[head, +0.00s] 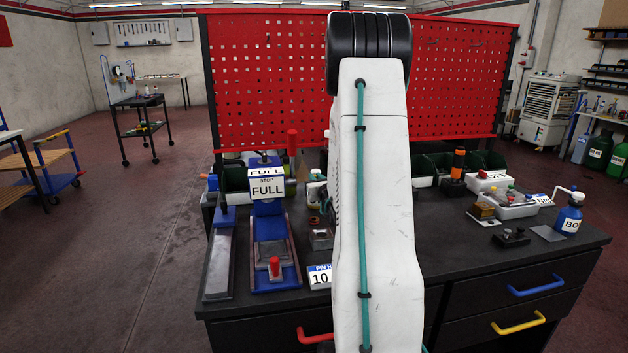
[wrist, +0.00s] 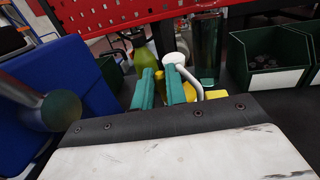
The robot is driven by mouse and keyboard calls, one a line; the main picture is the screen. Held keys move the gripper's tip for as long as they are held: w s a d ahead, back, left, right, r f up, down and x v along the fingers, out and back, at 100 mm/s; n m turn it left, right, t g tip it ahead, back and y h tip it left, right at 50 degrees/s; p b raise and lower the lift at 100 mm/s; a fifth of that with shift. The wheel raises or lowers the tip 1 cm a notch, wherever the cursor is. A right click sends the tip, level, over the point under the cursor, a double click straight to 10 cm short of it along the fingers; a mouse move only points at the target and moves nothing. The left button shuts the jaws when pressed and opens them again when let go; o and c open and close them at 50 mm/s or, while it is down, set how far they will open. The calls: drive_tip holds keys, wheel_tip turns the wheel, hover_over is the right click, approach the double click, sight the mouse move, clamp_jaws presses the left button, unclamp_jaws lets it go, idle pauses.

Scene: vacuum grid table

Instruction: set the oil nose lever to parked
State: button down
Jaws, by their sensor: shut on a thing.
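My gripper (wrist: 162,82) shows in the wrist view as two teal fingers with a narrow gap. They are closed at a yellow piece (wrist: 160,76) that I take to be part of the oil nose lever; most of it is hidden by the fingers. A white round cap with a pale curved spout (wrist: 195,82) rises just behind and right of the right finger, with yellow below it. I cannot tell which way the lever is set. In the head view my arm hides the gripper and this spot.
In the wrist view a blue block (wrist: 75,70) with a round-ended bar (wrist: 60,110) stands close on the left. A dark green bin (wrist: 273,55) is at right. A red pegboard (head: 270,75) closes the back. A blue bottle (head: 568,220) stands at the table's right.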

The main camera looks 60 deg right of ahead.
drive_tip(key=c, duration=1.7)
unclamp_jaws()
drive_tip(key=v, duration=0.7)
drive_tip(key=shift+s+a, duration=0.2)
drive_tip(key=shift+s, duration=0.15)
drive_tip(key=shift+c, duration=0.3)
